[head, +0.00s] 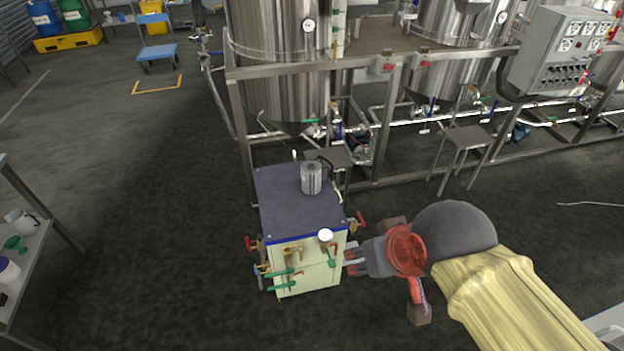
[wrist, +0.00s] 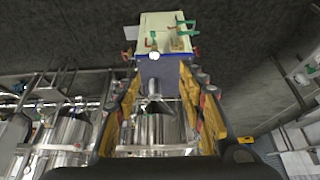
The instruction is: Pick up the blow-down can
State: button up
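The blow-down can appears to be the small steel jug (head: 312,178) standing upright on the dark top of a cream cabinet (head: 308,276). Its handle is on the right side. My gripper (head: 350,262) is in front of the cabinet's right side, lower in the picture than the jug and apart from it. In the wrist view my gripper (wrist: 160,82) shows its fingers spread, with nothing held between them. The cabinet (wrist: 165,28) is at the top of that view. A small silver shape between the fingers may be the jug, but this is unclear.
Valves with red and green handles and a gauge (head: 325,235) stick out of the cabinet's front and sides. Steel tanks (head: 285,60) on a frame stand behind, with a stool (head: 466,140) to the right. A shelf (head: 25,240) is at far left. Floor left of the cabinet is clear.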

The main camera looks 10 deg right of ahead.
aim_at(311, 170)
jog(key=i+j+z, duration=0.2)
jog(key=i+j, duration=0.15)
jog(key=j, duration=0.3)
jog(key=i+j+z, duration=0.1)
jog(key=j, duration=0.25)
jog(key=i+j, duration=0.25)
jog(key=i+j+z, duration=0.15)
jog(key=j, duration=0.3)
jog(key=i+j+z, duration=0.1)
jog(key=j, duration=0.25)
jog(key=i+j+z, duration=0.1)
jog(key=j, duration=0.3)
jog(key=i, duration=0.35)
